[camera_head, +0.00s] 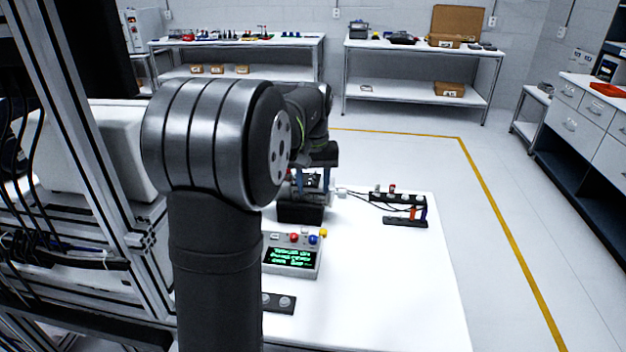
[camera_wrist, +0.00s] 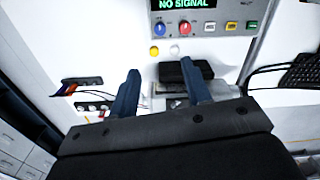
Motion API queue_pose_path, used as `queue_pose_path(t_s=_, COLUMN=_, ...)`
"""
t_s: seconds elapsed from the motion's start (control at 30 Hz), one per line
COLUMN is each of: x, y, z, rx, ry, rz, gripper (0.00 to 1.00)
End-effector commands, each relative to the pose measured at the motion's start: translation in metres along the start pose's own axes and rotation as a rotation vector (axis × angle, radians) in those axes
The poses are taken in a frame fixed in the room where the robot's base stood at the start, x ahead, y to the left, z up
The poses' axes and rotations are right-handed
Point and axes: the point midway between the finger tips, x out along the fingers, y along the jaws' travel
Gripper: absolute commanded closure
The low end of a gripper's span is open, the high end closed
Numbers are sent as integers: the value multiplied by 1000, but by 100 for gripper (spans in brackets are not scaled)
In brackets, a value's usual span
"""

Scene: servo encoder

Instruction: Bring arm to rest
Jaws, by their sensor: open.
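My gripper (camera_head: 312,192) is over the white table, at the end of my arm, which fills much of the head view. In the wrist view, its two blue fingers (camera_wrist: 160,67) are spread apart with nothing gripped between them. A black block-like fixture (camera_head: 300,214) stands below the fingers in the head view. A dark block on a grey base (camera_wrist: 185,72) shows beyond the fingers in the wrist view; the right finger partly covers it. Height above it is hard to tell.
A console with a green-text screen (camera_head: 291,258) and coloured knobs stands nearer on the table (camera_head: 390,300); the wrist view shows "NO SIGNAL" on a panel (camera_wrist: 205,27). A dark connector stand (camera_head: 405,221) with cables is at right. The table's front right is clear.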

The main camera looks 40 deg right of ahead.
Motion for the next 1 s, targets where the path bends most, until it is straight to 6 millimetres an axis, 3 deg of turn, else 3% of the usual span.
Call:
queue_pose_path(t_s=0.2, x=-11, y=0, z=0, rx=0, ry=0, rz=0, gripper=56)
queue_pose_path(t_s=0.73, x=-10, y=0, z=0, rx=0, ry=-1, rz=0, gripper=56)
queue_pose_path(t_s=0.87, x=-3, y=0, z=0, rx=0, ry=-2, rz=-1, gripper=56)
queue_pose_path(t_s=1.0, x=17, y=0, z=1, rx=0, ry=-5, rz=-1, gripper=56)
